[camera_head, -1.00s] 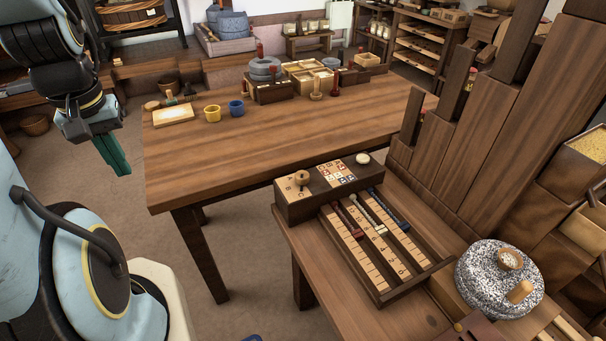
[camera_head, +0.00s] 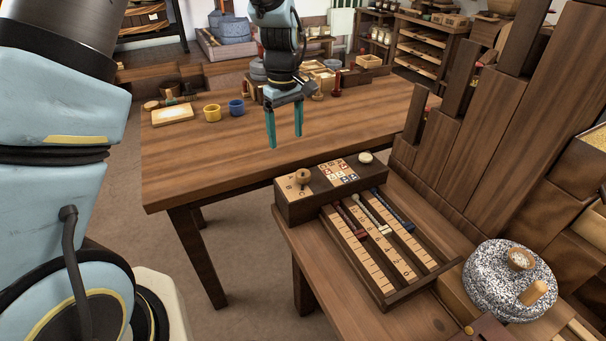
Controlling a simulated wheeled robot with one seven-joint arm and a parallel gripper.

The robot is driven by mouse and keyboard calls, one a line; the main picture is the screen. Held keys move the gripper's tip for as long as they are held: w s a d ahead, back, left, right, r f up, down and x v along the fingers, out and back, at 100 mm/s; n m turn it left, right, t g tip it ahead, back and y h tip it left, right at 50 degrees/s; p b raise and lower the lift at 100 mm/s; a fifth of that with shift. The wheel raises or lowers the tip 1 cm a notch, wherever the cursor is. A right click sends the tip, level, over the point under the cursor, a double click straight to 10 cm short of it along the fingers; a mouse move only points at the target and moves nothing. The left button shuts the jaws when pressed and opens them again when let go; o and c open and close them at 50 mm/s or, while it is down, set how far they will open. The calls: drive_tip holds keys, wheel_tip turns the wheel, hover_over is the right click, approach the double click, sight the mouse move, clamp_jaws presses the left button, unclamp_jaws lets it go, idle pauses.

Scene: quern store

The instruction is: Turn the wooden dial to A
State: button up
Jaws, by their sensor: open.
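The wooden dial (camera_head: 303,177) is a small round knob on a pale lettered plate (camera_head: 291,187) at the left end of a dark wooden box (camera_head: 325,193). Letters B and C show on the plate; the dial's exact pointing is too small to tell. My gripper (camera_head: 285,142) hangs with teal fingers pointing down, spread apart with nothing between them. It is above and behind the dial in the picture, over the long table's near side, and does not touch the dial.
Right of the dial are a coloured tile grid (camera_head: 338,172) and a white round knob (camera_head: 366,158). In front are slider tracks with red, white and blue handles. A speckled quern stone (camera_head: 490,280) stands at right. Yellow (camera_head: 212,113) and blue cups (camera_head: 236,107) stand on the long table (camera_head: 200,160).

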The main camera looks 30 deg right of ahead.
sight(303, 172)
drive_tip(key=d+f, duration=0.1)
drive_tip(key=f, duration=0.3)
drive_tip(key=s+d+f+p, duration=0.1)
drive_tip(key=f, duration=0.3)
drive_tip(key=d+f+p, duration=0.1)
drive_tip(key=f, duration=0.3)
drive_tip(key=shift+s+d+f, duration=0.1)
drive_tip(key=shift+s+d, duration=0.25)
drive_tip(key=shift+d, duration=0.05)
clamp_jaws()
